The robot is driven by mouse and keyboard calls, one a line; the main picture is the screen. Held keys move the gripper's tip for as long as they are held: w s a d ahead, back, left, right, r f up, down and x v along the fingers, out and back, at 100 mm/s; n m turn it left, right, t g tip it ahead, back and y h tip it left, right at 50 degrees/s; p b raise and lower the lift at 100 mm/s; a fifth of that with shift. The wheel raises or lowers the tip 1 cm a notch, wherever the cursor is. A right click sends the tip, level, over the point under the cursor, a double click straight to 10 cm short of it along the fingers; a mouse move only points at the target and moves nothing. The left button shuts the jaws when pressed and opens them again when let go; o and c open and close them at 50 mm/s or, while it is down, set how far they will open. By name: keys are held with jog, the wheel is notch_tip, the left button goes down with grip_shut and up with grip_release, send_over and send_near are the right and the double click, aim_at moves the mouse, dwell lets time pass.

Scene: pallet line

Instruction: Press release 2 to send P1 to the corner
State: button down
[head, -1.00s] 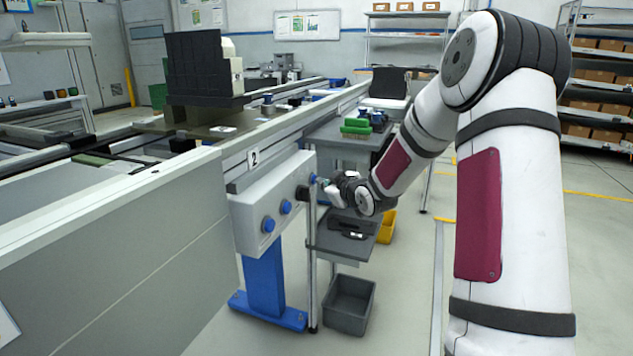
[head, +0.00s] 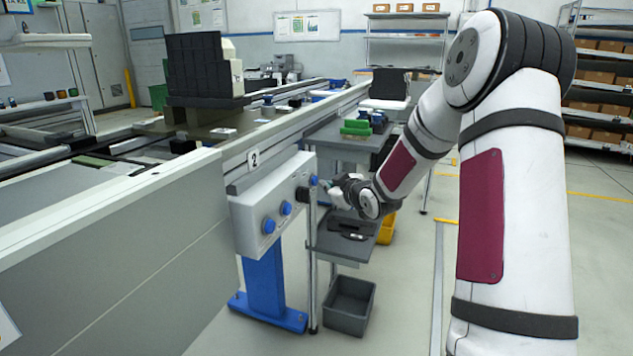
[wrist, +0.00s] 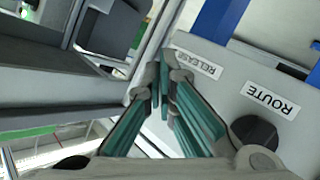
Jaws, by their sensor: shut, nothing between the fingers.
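The grey control box (head: 250,215) marked 2 (head: 254,158) stands beside the conveyor on a blue post. Its face bears blue buttons, one at the far end (head: 313,180), and a black knob (head: 302,194). My gripper (head: 326,187) is shut and empty, just right of the far button with a small gap in the picture. In the wrist view my teal fingertips (wrist: 165,82) are by the RELEASE label (wrist: 199,64); a button there is hidden. The ROUTE label (wrist: 271,101) and black knob (wrist: 255,132) are to the right. I cannot read which pallet is P1.
A dark block stack (head: 203,65) sits on a carrier on the conveyor (head: 300,120). A side shelf (head: 345,240) with a grey bin (head: 349,303) below stands close under my gripper. The floor to the right is open.

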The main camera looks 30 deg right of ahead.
jog(key=shift+s+d, duration=0.15)
jog(key=shift+s, duration=0.05)
